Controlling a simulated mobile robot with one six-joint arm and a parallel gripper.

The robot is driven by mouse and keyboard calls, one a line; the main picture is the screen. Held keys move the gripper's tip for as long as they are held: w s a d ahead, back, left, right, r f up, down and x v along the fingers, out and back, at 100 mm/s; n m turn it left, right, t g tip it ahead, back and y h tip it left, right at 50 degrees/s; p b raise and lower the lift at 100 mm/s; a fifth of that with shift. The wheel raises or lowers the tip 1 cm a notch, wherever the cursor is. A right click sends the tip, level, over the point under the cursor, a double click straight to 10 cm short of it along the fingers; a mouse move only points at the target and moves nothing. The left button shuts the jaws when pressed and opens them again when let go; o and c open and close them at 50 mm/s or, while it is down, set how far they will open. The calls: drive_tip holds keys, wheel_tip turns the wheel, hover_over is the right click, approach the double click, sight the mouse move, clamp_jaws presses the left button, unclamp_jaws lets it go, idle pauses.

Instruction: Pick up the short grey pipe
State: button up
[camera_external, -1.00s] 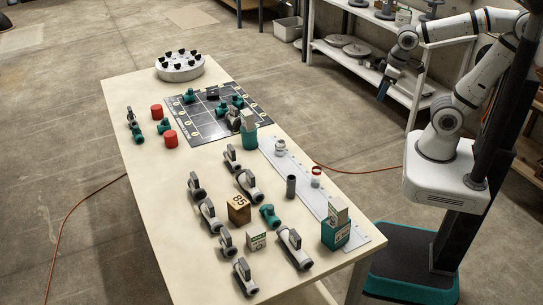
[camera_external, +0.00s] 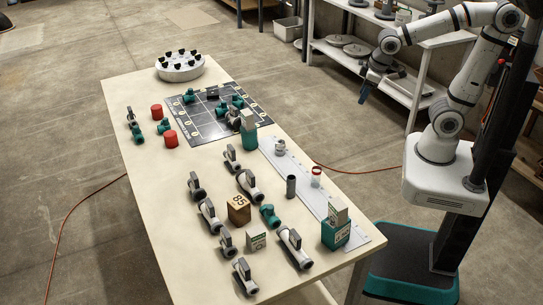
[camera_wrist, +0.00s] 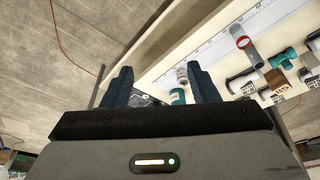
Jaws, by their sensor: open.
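The short grey pipe (camera_external: 291,187) stands upright on the table, left of a white strip, in the external view. My gripper (camera_external: 364,91) is open and empty, high above the floor beyond the table's right edge, well away from the pipe. Its two dark fingers (camera_wrist: 159,88) are spread apart in the wrist view, with nothing between them held.
A red-ringed white piece (camera_external: 316,177) stands close right of the pipe. A wooden block (camera_external: 239,209), a teal tee (camera_external: 269,215) and several valves (camera_external: 248,184) crowd the near side. A teal box (camera_external: 336,233) stands at the near right. The shelf (camera_external: 420,100) is behind my gripper.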

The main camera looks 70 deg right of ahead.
drive_tip(key=w+a+f+n+b, duration=0.1)
drive_tip(key=w+a+f, duration=0.2)
drive_tip(key=w+a, duration=0.2)
drive_tip(key=w+a+f+b, duration=0.1)
drive_tip(key=w+a+f, duration=0.2)
drive_tip(key=w+a, duration=0.2)
drive_tip(key=n+t+y+b, duration=0.1)
drive_tip(key=b, duration=0.1)
approach(292, 178)
drive_tip(key=x, duration=0.5)
drive_tip(key=shift+p+x, duration=0.45)
drive_tip(key=shift+x, duration=3.3)
drive_tip(key=shift+d, duration=0.1)
drive_tip(key=shift+c, duration=0.2)
drive_tip(key=c, duration=1)
